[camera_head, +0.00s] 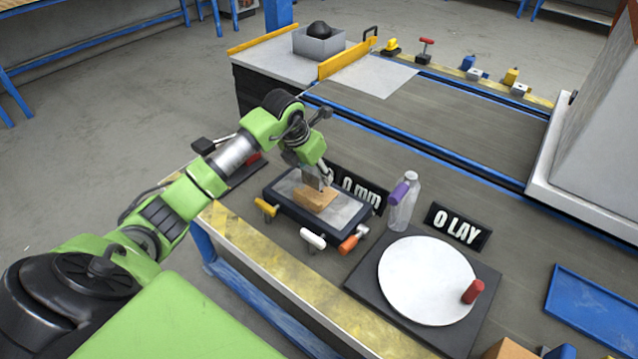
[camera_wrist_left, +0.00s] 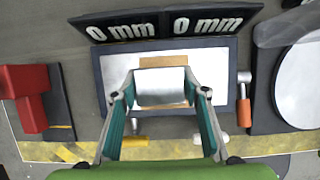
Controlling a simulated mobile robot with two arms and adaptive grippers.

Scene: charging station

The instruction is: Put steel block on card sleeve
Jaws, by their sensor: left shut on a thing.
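The steel block (camera_wrist_left: 161,88) is a grey metal block held between the two fingers of my left gripper (camera_wrist_left: 160,94) in the wrist view. In the head view the left gripper (camera_head: 318,180) comes down over the card sleeve (camera_head: 315,200), a brown cardboard piece lying on a grey-topped plate (camera_head: 345,213). In the wrist view the sleeve (camera_wrist_left: 163,62) shows beyond and just below the block, which hides its middle. I cannot tell whether the block touches the sleeve. My right gripper is not in view.
Around the plate are yellow, white and orange-handled clamps (camera_head: 354,239) and a "0 mm" sign (camera_head: 361,192). A clear bottle (camera_head: 405,205) stands to the right. A white disc (camera_head: 425,280) lies on a dark board nearer the front. A blue tray (camera_head: 590,307) is at far right.

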